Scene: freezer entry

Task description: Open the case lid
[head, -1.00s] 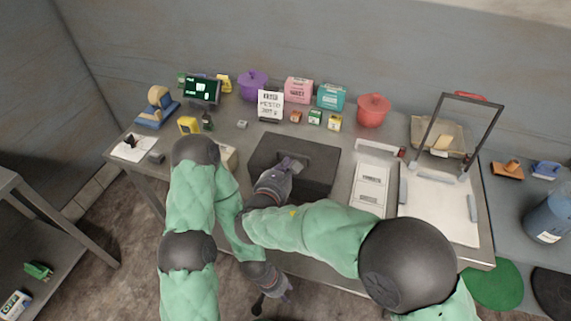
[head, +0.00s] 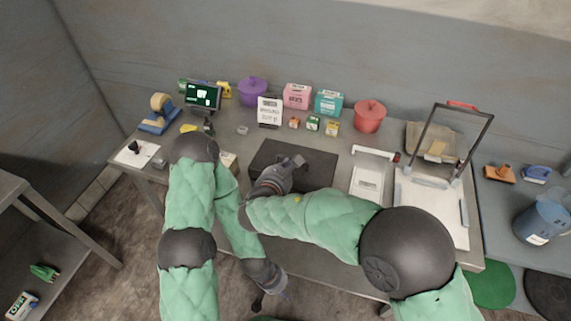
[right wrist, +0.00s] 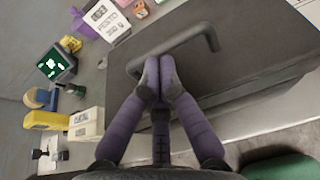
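The case (head: 318,168) is a dark grey box on the metal table, and its lid looks down. In the right wrist view a grey bar handle (right wrist: 190,42) stands on the lid (right wrist: 235,55). My right gripper (head: 298,160) is over the case; in the right wrist view its two purple fingers (right wrist: 158,72) come together at the handle. The fingertips overlap the bar, and I cannot tell whether they pinch it. My left gripper (head: 268,290) hangs low in front of the table, away from the case; its fingers are too small to read.
A white printed card (head: 269,111), small boxes and a purple pot (head: 252,90) stand behind the case. A white tray (head: 368,180) and a raised metal frame (head: 455,130) lie to its right. A tape dispenser (head: 160,113) and screen (head: 203,96) stand at the left.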

